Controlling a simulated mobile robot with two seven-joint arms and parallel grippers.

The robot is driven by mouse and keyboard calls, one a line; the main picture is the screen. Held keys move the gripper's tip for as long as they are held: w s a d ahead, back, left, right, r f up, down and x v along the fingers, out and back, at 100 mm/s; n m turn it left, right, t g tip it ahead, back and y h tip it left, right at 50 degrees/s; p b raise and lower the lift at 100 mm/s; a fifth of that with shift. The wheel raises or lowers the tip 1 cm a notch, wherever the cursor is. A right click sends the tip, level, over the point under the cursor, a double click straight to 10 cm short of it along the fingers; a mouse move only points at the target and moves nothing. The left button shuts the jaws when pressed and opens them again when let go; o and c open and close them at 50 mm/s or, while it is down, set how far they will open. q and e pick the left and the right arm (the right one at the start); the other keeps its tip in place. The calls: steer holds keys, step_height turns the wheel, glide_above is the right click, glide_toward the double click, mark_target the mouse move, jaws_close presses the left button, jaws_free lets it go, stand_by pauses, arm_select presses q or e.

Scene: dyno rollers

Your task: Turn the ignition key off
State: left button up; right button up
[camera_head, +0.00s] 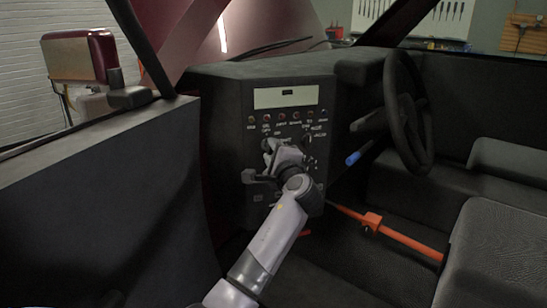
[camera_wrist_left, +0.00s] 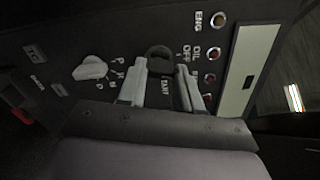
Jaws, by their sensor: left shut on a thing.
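The ignition key (camera_wrist_left: 160,56) shows in the left wrist view as a dark rounded head on the black dash panel. OFF and START labels are printed beside it. My left gripper (camera_wrist_left: 161,72) has its two grey fingers on either side of the key, shut on it. In the head view my left gripper (camera_head: 272,163) is against the lower middle of the dash panel (camera_head: 230,110) and hides the key. The key's exact angle is hard to tell. My right gripper is in neither view.
A pale rotary knob (camera_wrist_left: 90,68) sits left of the key in the left wrist view. Indicator lights (camera_wrist_left: 210,80) are to the right. In the head view, the steering wheel (camera_head: 405,112), a blue-handled lever (camera_head: 354,158) and an orange bar (camera_head: 400,236) are to the right.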

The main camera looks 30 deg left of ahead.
arm_select(q)
steer(key=shift+f+n+b, duration=0.15)
steer(key=shift+n+b, duration=0.2)
steer(key=shift+n, duration=0.35)
steer(key=shift+n+b, duration=0.5)
steer(key=shift+n, duration=0.5)
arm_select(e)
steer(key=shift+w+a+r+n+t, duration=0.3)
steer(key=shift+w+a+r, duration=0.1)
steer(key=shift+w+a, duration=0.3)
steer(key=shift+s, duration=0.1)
arm_select(q)
steer(key=o, duration=1)
steer(key=shift+o, duration=0.2)
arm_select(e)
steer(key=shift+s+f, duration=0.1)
